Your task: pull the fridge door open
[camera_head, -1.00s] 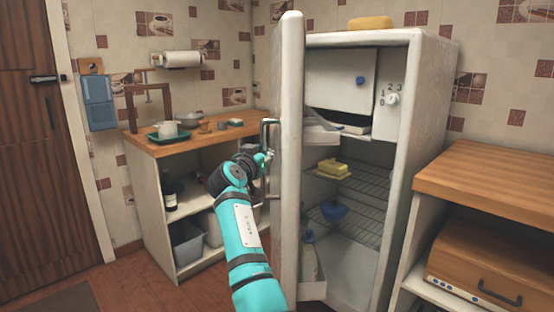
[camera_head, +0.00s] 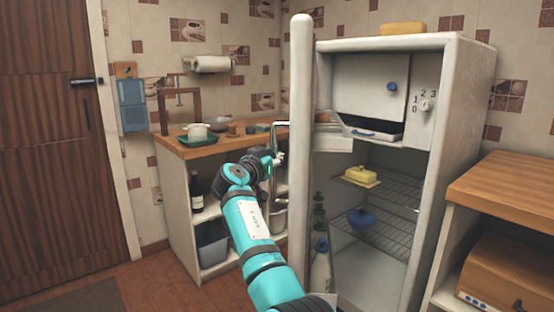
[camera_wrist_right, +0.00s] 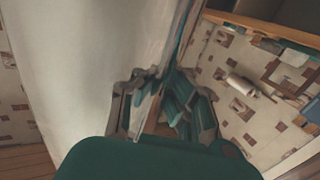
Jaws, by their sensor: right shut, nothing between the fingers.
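The white fridge (camera_head: 470,110) stands at right centre in the head view. Its door (camera_head: 301,130) is wide open and shows nearly edge-on, with bottles on its inner side. The metal door handle (camera_head: 274,150) is on the outer, left face of the door. My right gripper (camera_head: 277,160) is at the handle, shut with nothing between its fingers. In the right wrist view the fingers (camera_wrist_right: 158,108) are beside the pale door face (camera_wrist_right: 85,60); whether they touch the handle is unclear. My left gripper is in neither view.
A wooden-topped counter (camera_head: 215,149) with shelves stands left of the door, with cups and a tray on it. Another counter (camera_head: 515,185) is close on the fridge's right. Butter (camera_head: 360,175) and a blue bowl (camera_head: 361,219) sit on the fridge racks. Floor shows at lower left.

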